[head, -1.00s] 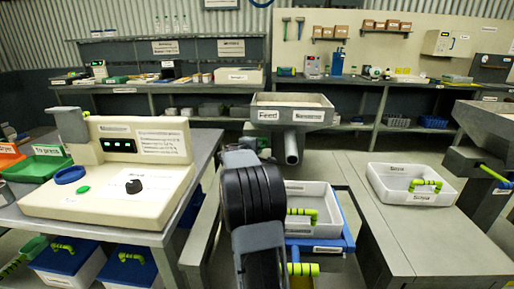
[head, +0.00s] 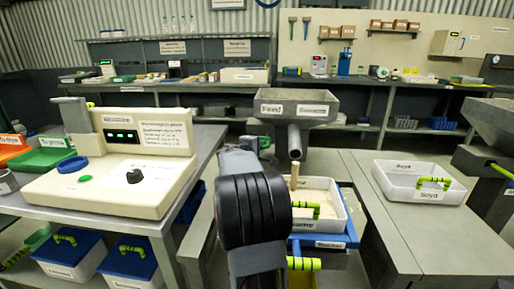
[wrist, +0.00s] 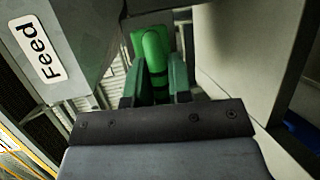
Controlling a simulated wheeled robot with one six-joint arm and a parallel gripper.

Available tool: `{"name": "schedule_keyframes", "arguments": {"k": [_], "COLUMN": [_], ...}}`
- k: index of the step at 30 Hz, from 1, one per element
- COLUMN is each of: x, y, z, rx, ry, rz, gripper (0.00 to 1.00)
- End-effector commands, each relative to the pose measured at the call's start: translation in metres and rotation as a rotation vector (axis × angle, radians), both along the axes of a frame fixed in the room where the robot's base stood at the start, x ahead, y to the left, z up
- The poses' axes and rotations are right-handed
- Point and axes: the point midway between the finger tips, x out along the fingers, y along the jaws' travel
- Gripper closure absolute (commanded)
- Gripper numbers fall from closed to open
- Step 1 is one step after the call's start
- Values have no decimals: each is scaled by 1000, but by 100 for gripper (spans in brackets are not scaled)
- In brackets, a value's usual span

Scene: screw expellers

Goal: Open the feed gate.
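The feed hopper (head: 293,108), a grey bin labelled "Feed", stands at mid-scene with a round spout (head: 294,142) on its front. A tan stream (head: 294,176) falls from the spout into a white tray (head: 335,226) below. In the wrist view the hopper's grey side and its Feed label (wrist: 35,52) are at upper left. A bright green handle (wrist: 154,48) lies between the fingers of my gripper (wrist: 156,84), which appears shut on it. The gate plate itself is not visible.
A control console (head: 114,170) stands on the left table. A white Soya tray (head: 405,182) with a green handle rests on the right bench (head: 400,240). A blue support (head: 345,238) lies under the middle tray. Shelves line the back wall.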

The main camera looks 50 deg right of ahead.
Motion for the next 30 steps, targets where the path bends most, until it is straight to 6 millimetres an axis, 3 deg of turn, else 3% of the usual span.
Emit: {"name": "schedule_keyframes", "arguments": {"k": [6, 17, 30], "x": [0, -1, -16], "y": [0, 9, 90], "z": [0, 3, 19], "rx": [-1, -2, -2], "ry": [1, 1, 0], "rz": [0, 1, 3], "gripper": [59, 59, 59]}}
